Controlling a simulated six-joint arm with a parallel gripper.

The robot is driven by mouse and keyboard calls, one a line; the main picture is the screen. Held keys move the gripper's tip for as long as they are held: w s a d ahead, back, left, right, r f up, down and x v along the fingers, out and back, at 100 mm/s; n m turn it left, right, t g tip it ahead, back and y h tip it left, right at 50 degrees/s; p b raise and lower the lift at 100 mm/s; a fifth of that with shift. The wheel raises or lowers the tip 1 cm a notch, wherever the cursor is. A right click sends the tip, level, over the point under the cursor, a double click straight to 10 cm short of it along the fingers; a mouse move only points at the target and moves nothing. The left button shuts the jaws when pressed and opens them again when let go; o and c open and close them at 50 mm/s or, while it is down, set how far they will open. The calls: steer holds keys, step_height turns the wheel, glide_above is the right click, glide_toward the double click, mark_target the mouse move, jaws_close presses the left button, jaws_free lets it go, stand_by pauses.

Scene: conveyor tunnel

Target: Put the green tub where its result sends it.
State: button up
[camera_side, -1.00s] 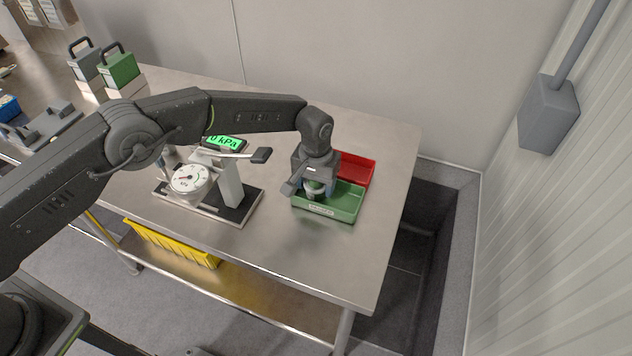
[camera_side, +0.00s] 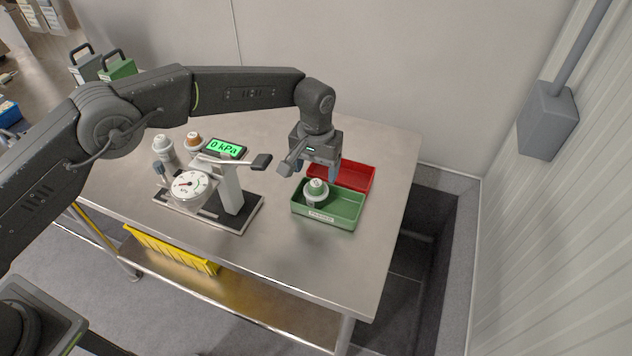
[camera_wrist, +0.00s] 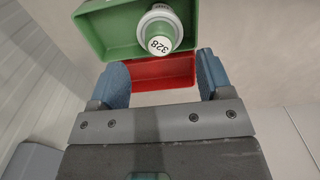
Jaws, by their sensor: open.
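The green tub (camera_side: 317,191), with a white collar and a white top, stands in the green tray (camera_side: 346,211). In the wrist view the tub (camera_wrist: 159,35) shows the number 328 on its top, inside the green tray (camera_wrist: 95,27). My gripper (camera_side: 322,172) is above the tray, open and empty, apart from the tub. In the wrist view its blue fingers (camera_wrist: 164,72) are spread wide with nothing between them. The red tray (camera_side: 356,177) lies directly behind the green one and looks empty where it shows.
Left of the trays stands a test fixture with a round dial (camera_side: 189,186), a lever (camera_side: 236,162) and a display (camera_side: 225,148) reading 0 kPa. A white tub (camera_side: 163,147) and an orange-topped tub (camera_side: 193,141) stand behind it. The table (camera_side: 285,249) is clear in front.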

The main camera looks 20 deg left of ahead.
step_height(320, 180, up, 4)
steer(key=shift+r, duration=0.25)
steer(key=s+a+r+t, duration=0.1)
steer(key=s+a+r, duration=0.5)
steer(key=r, duration=0.4)
steer(key=s+a+r+t, duration=0.2)
steer(key=s+a+r, duration=0.2)
steer(key=a+r, duration=0.55)
steer(key=s+a+t, duration=0.1)
steer(key=s+a, duration=0.3)
steer(key=s, duration=0.7)
steer(key=s+a+t, duration=0.1)
steer(key=s+a, duration=0.4)
steer(key=s, duration=0.7)
steer(key=shift+f+t, duration=0.3)
steer(key=shift+f, duration=0.1)
steer(key=shift+s, duration=0.1)
